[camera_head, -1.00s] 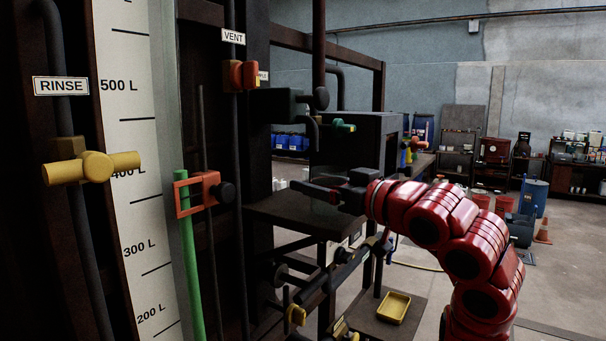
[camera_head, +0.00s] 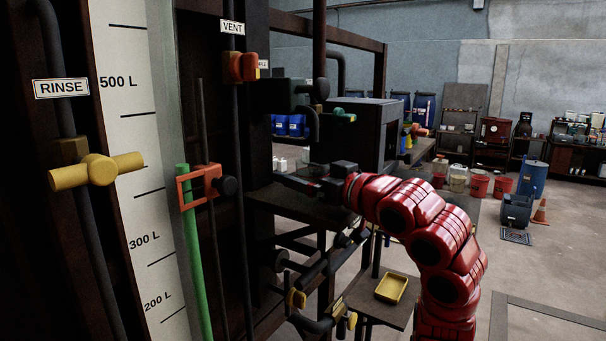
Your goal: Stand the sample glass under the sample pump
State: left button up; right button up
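The sample pump (camera_head: 288,94) is a dark housing on the frame, its label partly hidden behind the red-orange vent valve. A dark spout bends down from it, with a green handle (camera_head: 343,116) beside it. A dark shelf (camera_head: 335,213) lies below. My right gripper (camera_head: 292,181) is just above this shelf, below the pump's spout, pointing left. Its fingers are dark against a dark background, so I cannot tell whether they are open or shut. I cannot make out the sample glass clearly in the view now. My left gripper is not in view.
On the left stand the level scale (camera_head: 135,130), a yellow rinse valve (camera_head: 97,171), a green rod (camera_head: 191,240) and a red-orange bracket (camera_head: 200,186). Dark pipes and a yellow tray (camera_head: 391,288) lie below the shelf.

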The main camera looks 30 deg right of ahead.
jog(key=shift+s, duration=0.1)
jog(key=shift+r, duration=0.2)
jog(key=shift+s+d+f, duration=0.15)
jog(key=shift+s, duration=0.05)
jog(key=s+b, duration=0.1)
jog(key=s, duration=0.2)
jog(key=s+d+b, duration=0.1)
jog(key=s+b, duration=0.1)
jog(key=s, duration=0.1)
jog(key=s+b, duration=0.2)
jog(key=s, duration=0.2)
jog(key=shift+d, duration=0.3)
jog(key=shift+s+b, duration=0.4)
jog(key=shift+s, duration=0.3)
